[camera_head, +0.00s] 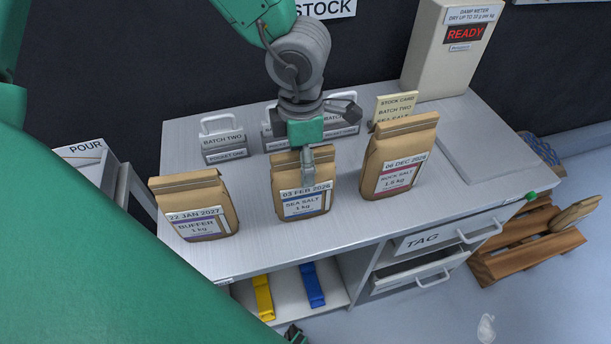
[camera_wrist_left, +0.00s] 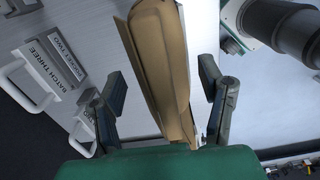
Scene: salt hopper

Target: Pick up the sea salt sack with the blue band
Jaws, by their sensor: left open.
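The sea salt sack (camera_head: 303,205) is brown paper with a blue band on its label. It stands upright near the front edge of the bench, between two other sacks. My left gripper (camera_head: 308,168) comes down from above at the top of this sack and hides part of its upper edge. In the left wrist view my left gripper (camera_wrist_left: 165,105) is open, with a finger on each side of a brown sack (camera_wrist_left: 160,65). Gaps show between the sack and both fingers.
A buffer sack (camera_head: 195,205) stands left and a rock salt sack (camera_head: 398,160) right on the grey bench (camera_head: 340,225). Handled batch pockets (camera_head: 223,142) and a stock card (camera_head: 395,105) stand behind. The damp meter (camera_head: 445,50) reads READY.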

